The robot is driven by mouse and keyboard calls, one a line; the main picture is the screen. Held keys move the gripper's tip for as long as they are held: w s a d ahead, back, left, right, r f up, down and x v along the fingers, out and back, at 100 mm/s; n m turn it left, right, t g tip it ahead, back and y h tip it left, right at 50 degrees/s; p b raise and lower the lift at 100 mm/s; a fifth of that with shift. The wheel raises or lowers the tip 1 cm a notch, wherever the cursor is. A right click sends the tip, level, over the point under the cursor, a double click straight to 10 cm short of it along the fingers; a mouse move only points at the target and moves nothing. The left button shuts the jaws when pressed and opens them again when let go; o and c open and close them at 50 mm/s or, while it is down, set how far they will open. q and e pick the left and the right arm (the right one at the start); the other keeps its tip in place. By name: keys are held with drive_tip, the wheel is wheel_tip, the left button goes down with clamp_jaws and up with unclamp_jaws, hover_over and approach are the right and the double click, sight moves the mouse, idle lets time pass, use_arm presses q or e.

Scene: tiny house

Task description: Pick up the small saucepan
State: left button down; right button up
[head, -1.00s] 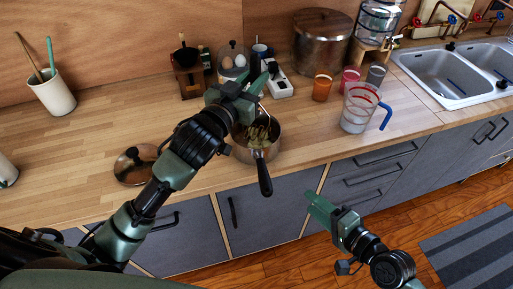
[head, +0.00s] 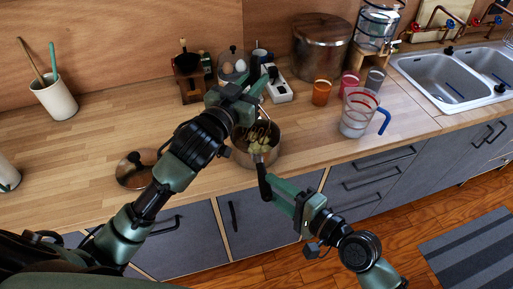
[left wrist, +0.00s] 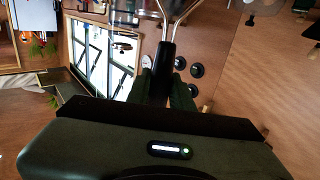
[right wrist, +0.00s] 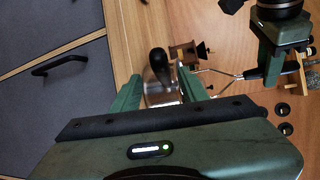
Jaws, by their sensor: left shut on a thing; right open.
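The small saucepan (head: 243,158) sits on the wooden counter near its front edge, with yellowish pieces inside. Its black handle points toward the front edge and also shows in the right wrist view (right wrist: 158,62). My right gripper (head: 272,184) is open at the handle's end; in the right wrist view its fingers (right wrist: 160,92) lie on either side of the handle, and I cannot tell if they touch it. My left gripper (head: 262,86), above the pan, is shut on the black handle (left wrist: 166,65) of a wire-shafted utensil, whose metal wires reach down toward the pan.
A lid (head: 136,170) lies left of the pan. A measuring jug (head: 357,112), an orange cup (head: 321,92) and a large pot (head: 322,48) stand to the right. A utensil crock (head: 55,98) is at the far left. Drawers are below the counter edge.

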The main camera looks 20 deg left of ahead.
sight(262, 179)
drive_tip(key=x, duration=0.2)
drive_tip(key=p+x, duration=0.1)
drive_tip(key=shift+w+a+r, duration=0.25)
drive_tip(key=shift+w+a, duration=0.05)
drive_tip(key=shift+w, duration=0.1)
drive_tip(key=shift+w+a+f, duration=0.2)
drive_tip(key=shift+a, duration=0.25)
drive_tip(key=shift+d, duration=0.1)
clamp_jaws()
idle(0.5)
drive_tip(key=shift+r, duration=0.2)
